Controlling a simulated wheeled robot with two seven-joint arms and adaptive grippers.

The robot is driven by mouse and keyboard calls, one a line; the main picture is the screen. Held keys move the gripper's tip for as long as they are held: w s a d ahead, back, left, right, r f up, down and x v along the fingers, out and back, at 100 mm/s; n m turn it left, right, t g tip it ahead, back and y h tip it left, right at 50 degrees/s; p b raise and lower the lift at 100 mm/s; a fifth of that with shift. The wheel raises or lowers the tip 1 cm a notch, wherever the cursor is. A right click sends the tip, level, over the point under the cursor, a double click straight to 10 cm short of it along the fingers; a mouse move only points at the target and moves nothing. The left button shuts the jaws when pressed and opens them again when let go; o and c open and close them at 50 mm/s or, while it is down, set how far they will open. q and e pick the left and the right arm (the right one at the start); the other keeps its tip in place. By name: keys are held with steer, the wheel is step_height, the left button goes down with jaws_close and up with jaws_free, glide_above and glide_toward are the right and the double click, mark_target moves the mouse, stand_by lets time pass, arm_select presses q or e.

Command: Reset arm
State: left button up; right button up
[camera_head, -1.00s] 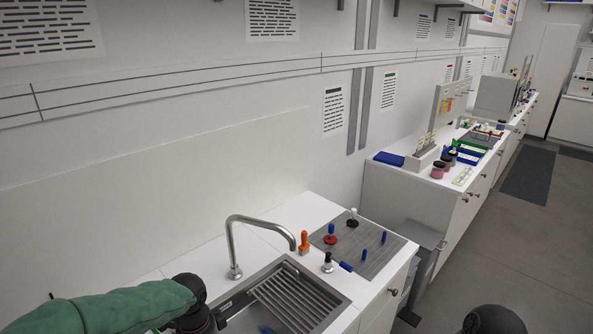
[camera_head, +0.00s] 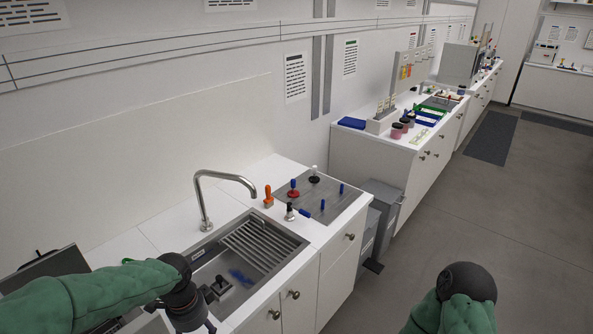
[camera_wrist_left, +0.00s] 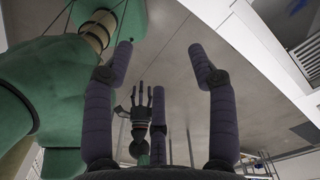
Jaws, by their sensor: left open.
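The task names no object besides the arm. My left arm comes in from the left in the head view, with its dark wrist joints (camera_head: 185,300) low beside the sink; its gripper is not clearly shown there. In the left wrist view my left gripper (camera_wrist_left: 160,62) is open, with its purple fingers spread and nothing between them. My right arm (camera_head: 458,298) shows at the bottom right in the head view, bent, over the floor. A small dark hand with spread fingers (camera_wrist_left: 141,98) shows beyond the left fingers; it may be my right gripper, and its jaw state is unclear.
A sink (camera_head: 275,262) with a tap (camera_head: 205,205) and blue things inside lies close to my left wrist. Behind it a grey mat (camera_head: 325,208) bears stamps and small blue items. A dark screen-like object (camera_head: 48,268) stands at left. Floor (camera_head: 420,225) at right is clear.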

arm_select(q)
steer(key=s+d+f+n+h+b, duration=0.1)
steer(key=d+f+n, duration=0.25)
steer(key=f, duration=0.65)
steer(key=s+d+f+n+h+b, duration=0.1)
steer(key=d+f+n+h+b, duration=0.15)
steer(key=d+f, duration=0.45)
steer(key=s+d+f+n, duration=0.1)
steer(key=s+f+n, duration=0.3)
steer(key=f, duration=0.4)
steer(key=s+d+f+n+b, duration=0.1)
steer(key=s+d+f+n, duration=0.1)
steer(key=s+f+n, duration=0.3)
step_height(320, 180, down, 4)
steer(key=shift+f+n, duration=0.1)
steer(key=shift+n, duration=0.5)
arm_select(e)
steer(key=f, duration=0.5)
steer(key=shift+w+a, duration=0.1)
steer(key=shift+w, duration=0.1)
arm_select(q)
steer(key=shift+s, duration=0.1)
steer(key=shift+c, duration=0.3)
arm_select(e)
steer(key=shift+c, duration=0.3)
